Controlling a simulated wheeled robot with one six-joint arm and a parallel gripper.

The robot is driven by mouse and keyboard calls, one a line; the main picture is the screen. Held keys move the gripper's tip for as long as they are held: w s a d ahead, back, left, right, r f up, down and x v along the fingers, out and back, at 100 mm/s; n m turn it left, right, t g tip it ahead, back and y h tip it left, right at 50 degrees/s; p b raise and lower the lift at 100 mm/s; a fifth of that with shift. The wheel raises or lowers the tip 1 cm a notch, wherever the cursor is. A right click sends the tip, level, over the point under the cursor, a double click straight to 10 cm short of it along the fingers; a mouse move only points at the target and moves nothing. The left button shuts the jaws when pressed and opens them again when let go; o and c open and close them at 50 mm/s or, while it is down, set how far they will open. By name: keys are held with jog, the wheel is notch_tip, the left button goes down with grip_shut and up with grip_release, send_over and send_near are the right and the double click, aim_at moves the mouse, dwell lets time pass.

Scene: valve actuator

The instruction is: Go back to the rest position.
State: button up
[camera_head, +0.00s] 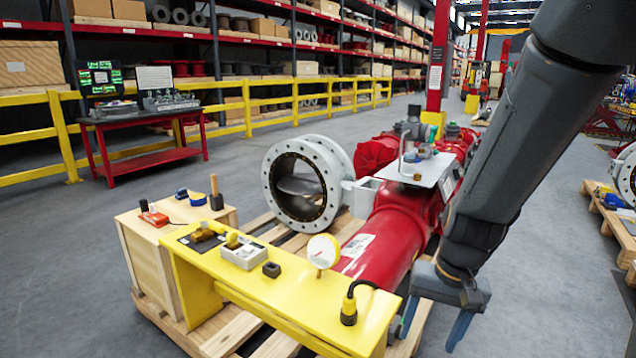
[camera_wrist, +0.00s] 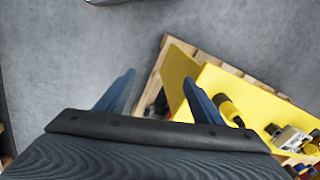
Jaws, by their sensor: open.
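My gripper (camera_head: 432,328) hangs at the lower right of the head view, fingers pointing down, beside the right end of the yellow bench (camera_head: 285,305). Its two blue fingers stand apart with nothing between them. In the wrist view my gripper (camera_wrist: 160,95) is also open and empty, above grey floor and the pallet edge. A black and yellow plug (camera_head: 349,308) with a cable stands on the bench's right end; it also shows in the wrist view (camera_wrist: 230,110), just right of the right finger. The red valve actuator (camera_head: 390,235) lies behind the bench, partly hidden by my arm.
A wooden pallet (camera_head: 215,340) carries the bench, the actuator and a grey flanged valve (camera_head: 300,185). A wooden crate (camera_head: 150,255) with tools stands at the left. A red table (camera_head: 150,155) stands before the yellow railing (camera_head: 245,108). Grey floor is clear at left.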

jog(key=s+a+r+n+t+h, duration=0.1)
jog(key=s+a+r+n+t, duration=0.1)
jog(key=a+r+n, duration=0.15)
jog(key=s+a+f+n+g+y+b, duration=0.1)
jog(key=s+a+f+n+b, duration=0.2)
jog(key=s+a+f+b, duration=0.55)
jog(key=s+a+f+n+g+y+b, duration=0.15)
jog(key=a+f+n+b, duration=0.3)
jog(key=a+b, duration=0.8)
jog(key=d+r+m+h+p, duration=0.1)
jog(key=d+r+m+p, duration=0.2)
jog(key=d+r+p, duration=0.8)
jog(key=d+r+m+h+p, duration=0.1)
jog(key=d+r+m+p, duration=0.3)
jog(key=d+r+p, duration=0.7)
notch_tip(320, 180, up, 7)
jog(key=p, duration=1.5)
jog(key=shift+s+h, duration=0.3)
jog(key=shift+h, duration=0.05)
jog(key=shift+f, duration=0.15)
